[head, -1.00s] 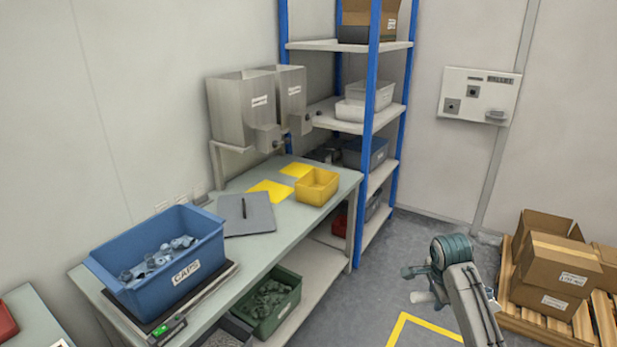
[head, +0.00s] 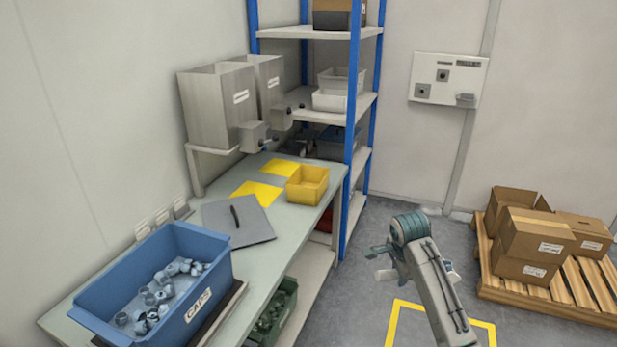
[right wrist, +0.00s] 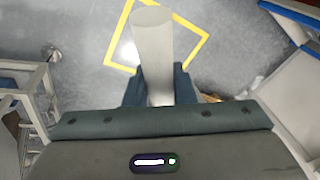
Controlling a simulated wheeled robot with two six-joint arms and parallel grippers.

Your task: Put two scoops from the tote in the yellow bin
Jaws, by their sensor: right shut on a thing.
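The blue tote (head: 205,322), labelled CAPS, stands at the near end of the bench with several grey caps (head: 160,290) inside. The yellow bin (head: 307,186) sits at the bench's far right corner; I see nothing in it. My right gripper (head: 378,263) is over the floor, right of the bench and apart from both. My left gripper is not in view.
A grey board with a dark pen (head: 236,222) and yellow mats (head: 258,193) lie between tote and bin. Steel hoppers (head: 218,105) stand behind. A green bin (head: 275,308) is below the bench. A blue-posted rack (head: 352,130) and a pallet of cartons (head: 540,285) stand farther off.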

